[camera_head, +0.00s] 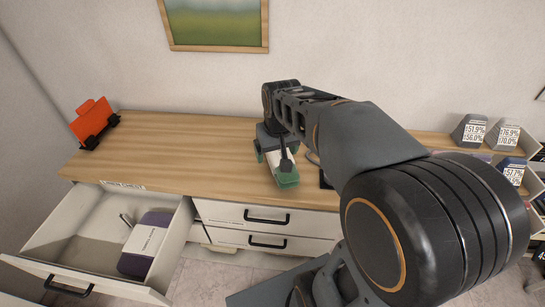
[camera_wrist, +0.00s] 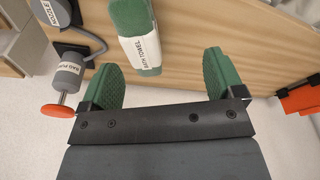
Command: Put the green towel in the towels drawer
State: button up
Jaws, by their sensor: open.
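The green towel (camera_head: 287,181) lies on the wooden counter near its front edge, with a white band around it. In the wrist view the towel (camera_wrist: 132,15) is at the top, and its band carries printed lettering. My gripper (camera_wrist: 163,72) is open, its two green finger pads apart with nothing between them. In the head view my gripper (camera_head: 282,150) is over the towel's back part and partly hides it. An open drawer (camera_head: 60,222) at the left has a small label on the counter edge above it, too small to read surely. A purple towel (camera_head: 148,240) with a white band lies inside.
Two closed drawers with black handles (camera_head: 267,217) are below the counter. An orange object (camera_head: 92,118) on a black stand is at the counter's back left. Grey labelled blocks (camera_head: 470,130) stand at the right. Grey labelled fittings (camera_wrist: 68,72) show in the wrist view.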

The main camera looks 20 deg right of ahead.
jog(key=shift+o, duration=1)
jog(key=w+d+g, duration=0.1)
jog(key=w+d, duration=0.2)
jog(key=w, duration=0.3)
jog(key=shift+f+p, duration=0.2)
jog(key=shift+p, duration=0.15)
jog(key=g, duration=0.1)
send_over(280, 153)
notch_tip(280, 153, down, 3)
jog(key=shift+m, duration=0.3)
notch_tip(280, 153, down, 7)
jog(key=shift+d+f+p, duration=0.15)
jog(key=shift+f+p, duration=0.05)
jog(key=shift+p, duration=0.5)
jog(key=shift+f+p, duration=0.7)
jog(key=shift+f, duration=2.4)
jog(key=c, duration=1.1)
jog(key=shift+o, duration=0.2)
jog(key=shift+r, duration=0.15)
